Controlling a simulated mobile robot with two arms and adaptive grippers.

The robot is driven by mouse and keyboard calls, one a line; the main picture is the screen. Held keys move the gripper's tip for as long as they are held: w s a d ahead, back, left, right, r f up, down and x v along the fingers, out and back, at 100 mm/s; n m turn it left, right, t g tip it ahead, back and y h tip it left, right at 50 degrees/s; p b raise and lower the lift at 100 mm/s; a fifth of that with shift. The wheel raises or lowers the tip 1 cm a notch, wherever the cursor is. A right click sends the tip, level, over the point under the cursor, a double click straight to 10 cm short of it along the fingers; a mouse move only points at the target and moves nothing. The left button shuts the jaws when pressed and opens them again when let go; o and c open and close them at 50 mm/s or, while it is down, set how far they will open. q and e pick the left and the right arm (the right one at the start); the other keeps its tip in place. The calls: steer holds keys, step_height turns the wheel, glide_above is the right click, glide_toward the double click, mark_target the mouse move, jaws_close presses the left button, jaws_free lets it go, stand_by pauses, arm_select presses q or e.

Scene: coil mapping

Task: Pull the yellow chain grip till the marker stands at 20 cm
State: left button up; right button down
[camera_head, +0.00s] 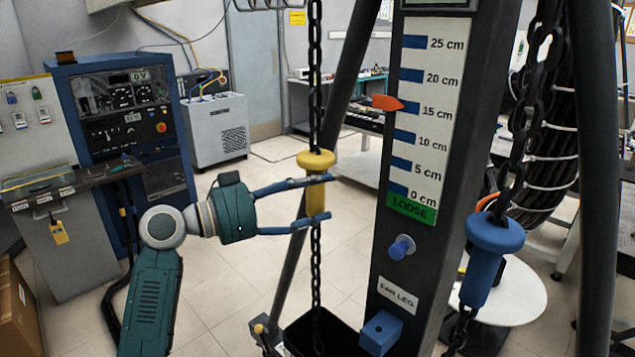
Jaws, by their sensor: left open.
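The yellow chain grip (316,160) hangs on a dark chain left of the post, with a wide flange on top. My left gripper (327,198) comes in from the left at the grip, its two fingers apart, one above the other. The upper finger crosses the grip below its flange and the lower one is near its bottom end. I cannot tell whether they touch it. The orange marker (386,102) points at about 15 cm on the white scale (428,60). My right gripper is not in view.
A blue grip (485,265) hangs on another chain right of the post (470,130). A blue knob (402,247) and a blue block (380,332) stick out of the post. Dark legs flank it. A black bin (300,335) stands below the yellow grip's chain.

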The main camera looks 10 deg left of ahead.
arm_select(q)
steer(key=shift+w+d, duration=0.4)
